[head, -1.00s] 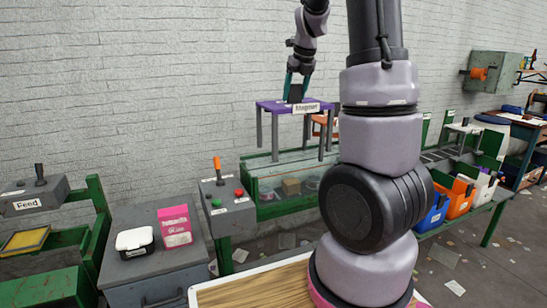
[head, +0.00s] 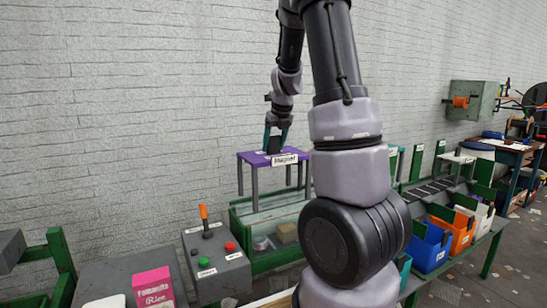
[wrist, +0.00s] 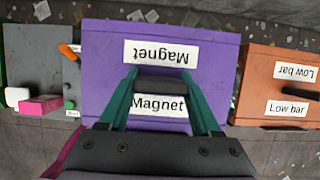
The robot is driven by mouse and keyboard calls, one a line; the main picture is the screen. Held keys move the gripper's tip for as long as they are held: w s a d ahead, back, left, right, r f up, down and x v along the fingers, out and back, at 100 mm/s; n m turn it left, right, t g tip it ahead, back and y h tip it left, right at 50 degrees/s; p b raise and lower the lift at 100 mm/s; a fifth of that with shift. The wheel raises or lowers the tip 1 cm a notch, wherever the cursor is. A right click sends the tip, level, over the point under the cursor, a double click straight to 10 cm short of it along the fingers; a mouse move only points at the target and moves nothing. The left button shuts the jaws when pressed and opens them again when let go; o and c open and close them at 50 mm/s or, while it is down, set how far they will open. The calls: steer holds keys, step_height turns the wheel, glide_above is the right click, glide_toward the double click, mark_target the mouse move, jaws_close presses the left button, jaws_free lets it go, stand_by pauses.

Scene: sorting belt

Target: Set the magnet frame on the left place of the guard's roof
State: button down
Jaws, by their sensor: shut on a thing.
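The magnet frame (head: 252,158) has a flat purple top with white "Magnet" labels and grey legs. My gripper (head: 276,143) is shut on the dark handle on its top. The wrist view shows my gripper's teal fingers (wrist: 164,86) on either side of that handle, between the two labels of the magnet frame (wrist: 215,65). The guard (head: 236,222) is a green-edged, clear-sided box below the frame. The frame looks level above the left part of the guard's roof. My arm hides the guard's right part and some legs; I cannot tell whether the leg ends touch the roof.
An orange "Low bar" frame (wrist: 257,75) stands close beside the magnet frame in the wrist view; my arm hides it in the head view. A button box (head: 216,262) with an orange-topped lever stands left of the guard. Blue (head: 428,253) and orange bins line the right.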

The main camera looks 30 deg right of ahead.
mark_target(275, 150)
steer(key=shift+f, duration=1.65)
steer(key=shift+c, duration=0.4)
jaws_free()
steer(key=shift+f, duration=0.1)
steer(key=v, duration=1.2)
steer(key=s+a+r+n+t, duration=0.1)
steer(key=s+a+n, duration=0.4)
steer(key=n, duration=0.5)
steer(key=s+a+r+n+y, duration=0.1)
steer(key=s+a+n, duration=0.4)
steer(key=s+n, duration=0.5)
steer(key=s+a+r+n+t, duration=0.1)
steer(key=s+a+r+n, duration=0.2)
steer(key=n, duration=0.8)
steer(key=s+a, duration=0.2)
steer(key=s, duration=0.2)
steer(key=shift+s+a+r+n+t+y, duration=0.2)
steer(key=shift+a+r+n+t+y, duration=0.1)
steer(key=shift+a+r+y, duration=0.1)
